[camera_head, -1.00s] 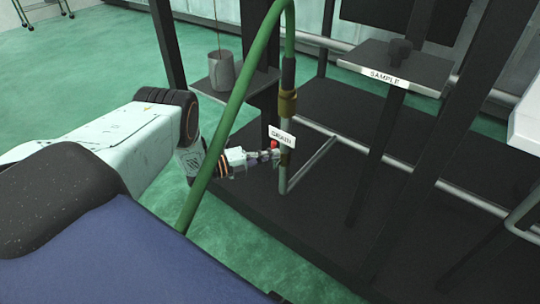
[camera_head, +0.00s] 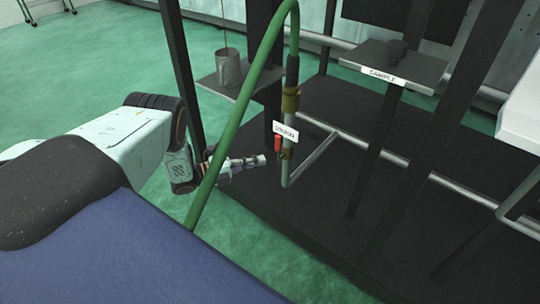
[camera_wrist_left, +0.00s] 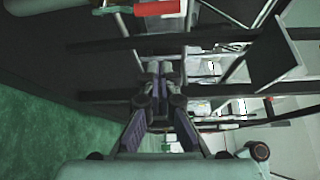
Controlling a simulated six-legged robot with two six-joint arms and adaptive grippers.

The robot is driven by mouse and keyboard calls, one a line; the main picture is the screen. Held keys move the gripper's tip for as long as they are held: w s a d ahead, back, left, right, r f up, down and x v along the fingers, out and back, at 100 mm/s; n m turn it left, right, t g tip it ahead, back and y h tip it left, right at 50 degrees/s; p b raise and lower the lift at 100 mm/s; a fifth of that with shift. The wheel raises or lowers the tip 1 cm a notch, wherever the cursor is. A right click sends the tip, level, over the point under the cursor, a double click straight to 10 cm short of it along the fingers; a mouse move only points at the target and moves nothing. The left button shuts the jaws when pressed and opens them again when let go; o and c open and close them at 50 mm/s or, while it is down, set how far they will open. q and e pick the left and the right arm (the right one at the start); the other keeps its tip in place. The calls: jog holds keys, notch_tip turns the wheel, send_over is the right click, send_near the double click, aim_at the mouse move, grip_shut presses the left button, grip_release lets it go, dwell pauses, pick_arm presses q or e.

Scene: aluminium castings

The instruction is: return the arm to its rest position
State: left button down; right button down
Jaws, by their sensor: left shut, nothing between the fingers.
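My left gripper (camera_head: 262,159) is shut and empty, at the end of the pale arm coming in from the left. Its fingers point right, toward the drain pipe's red valve handle (camera_head: 278,143), with a small gap between them. The closed fingers also show in the left wrist view (camera_wrist_left: 160,70). There the red handle (camera_wrist_left: 157,8) lies at the top edge, apart from the fingers. The green hose (camera_head: 238,115) passes in front of my left wrist and hides part of it. My right gripper does not show.
A white label reading DRAIN (camera_head: 286,131) hangs by the valve. A grey cup (camera_head: 228,68) stands on a small shelf at the back left. The SAMPLE shelf (camera_head: 398,62) is at the upper right. Dark posts rise from the black platform (camera_head: 330,215). Green floor lies open at left.

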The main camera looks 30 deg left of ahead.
pick_arm(q)
jog(key=shift+s+a, duration=0.45)
jog(key=shift+s, duration=0.15)
jog(key=shift+d, duration=0.15)
